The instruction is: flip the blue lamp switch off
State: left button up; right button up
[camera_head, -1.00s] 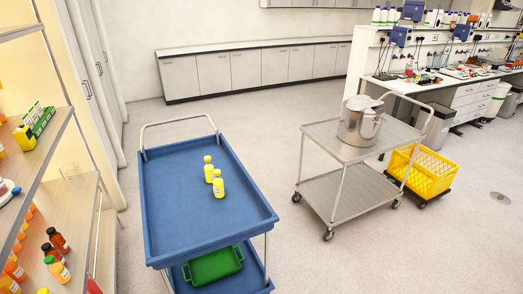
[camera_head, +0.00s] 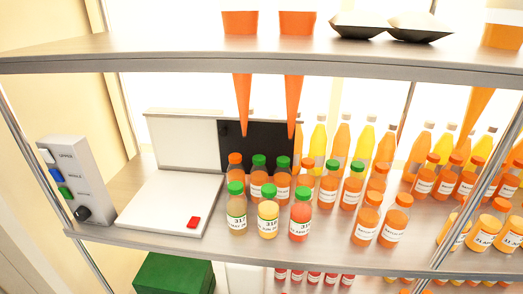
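A grey-white switch box (camera_head: 85,165) stands at the left end of the middle shelf. Its left side carries a column of controls. The blue switch (camera_head: 56,175) is second from the top, below a white switch (camera_head: 47,157) and above a green switch (camera_head: 65,192). A black knob (camera_head: 82,214) is at the bottom. Small printed labels sit beside the switches. The blue switch is too small to tell whether it is on or off. Neither of my grippers is in view.
A white panel (camera_head: 165,207) with a red block lies right of the box. Several juice bottles (camera_head: 300,216) fill the shelf further right. The upper shelf edge (camera_head: 200,62) runs above, and a metal post (camera_head: 35,150) stands close left. A green box (camera_head: 172,272) is below.

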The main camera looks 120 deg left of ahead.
aim_at(57, 175)
jog(key=l+u, duration=0.15)
jog(key=u, duration=5)
